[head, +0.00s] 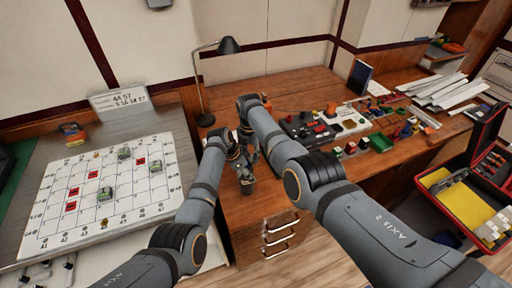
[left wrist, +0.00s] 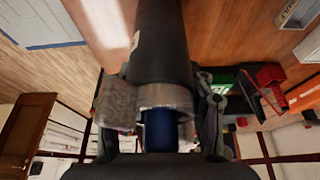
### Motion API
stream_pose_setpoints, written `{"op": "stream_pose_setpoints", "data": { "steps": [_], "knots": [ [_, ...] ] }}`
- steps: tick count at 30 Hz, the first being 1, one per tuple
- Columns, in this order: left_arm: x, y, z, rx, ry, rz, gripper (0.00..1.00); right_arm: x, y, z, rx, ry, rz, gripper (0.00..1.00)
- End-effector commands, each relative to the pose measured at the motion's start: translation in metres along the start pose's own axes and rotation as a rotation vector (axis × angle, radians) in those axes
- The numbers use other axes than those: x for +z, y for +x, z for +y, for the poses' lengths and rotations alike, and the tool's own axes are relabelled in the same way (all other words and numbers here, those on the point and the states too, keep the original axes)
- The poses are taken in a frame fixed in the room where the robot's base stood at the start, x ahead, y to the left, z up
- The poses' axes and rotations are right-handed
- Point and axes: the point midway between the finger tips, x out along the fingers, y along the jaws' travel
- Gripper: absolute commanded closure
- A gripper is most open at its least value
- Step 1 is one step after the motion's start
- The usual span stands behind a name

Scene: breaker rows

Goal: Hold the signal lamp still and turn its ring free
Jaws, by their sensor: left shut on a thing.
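My left gripper (left wrist: 160,105) is shut on the signal lamp, whose blue part (left wrist: 160,132) shows between the fingers in the left wrist view. A grey metal ring-like band (left wrist: 165,96) sits just beyond the blue part, and a thick dark cylinder (left wrist: 160,45) runs on from it; I cannot tell whether that cylinder is lamp or part of my right arm. The lamp is mostly hidden there.
A grey board with a white grid sheet (head: 60,200) and several red and green blocks lies at left. A desk lamp (head: 228,46) stands on the wooden desk (head: 290,85). Dark devices (head: 305,130) and small parts lie right of the grippers. A red toolbox (head: 480,185) stands open at far right.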

Motion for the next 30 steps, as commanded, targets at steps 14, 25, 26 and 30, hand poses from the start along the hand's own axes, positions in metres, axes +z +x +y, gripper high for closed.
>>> {"op": "stream_pose_setpoints", "data": {
  "steps": [14, 25, 26, 30],
  "knots": [
    [0.002, 0.000, 0.000, 0.000, -0.002, -0.003, 1.00, -0.004, -0.033, -0.020, 0.000, 0.515, -0.002, 0.68],
    [0.002, 0.000, -0.001, -0.001, -0.001, -0.003, 1.00, -0.004, -0.120, -0.020, 0.001, 0.512, -0.004, 0.68],
    [0.002, 0.000, -0.001, -0.001, -0.001, -0.003, 1.00, -0.004, -0.122, -0.021, -0.002, 0.537, 0.000, 0.68],
    [0.001, 0.000, -0.001, -0.001, 0.000, -0.003, 1.00, 0.001, -0.117, -0.022, -0.005, 0.798, 0.030, 0.68]
  ]
}}
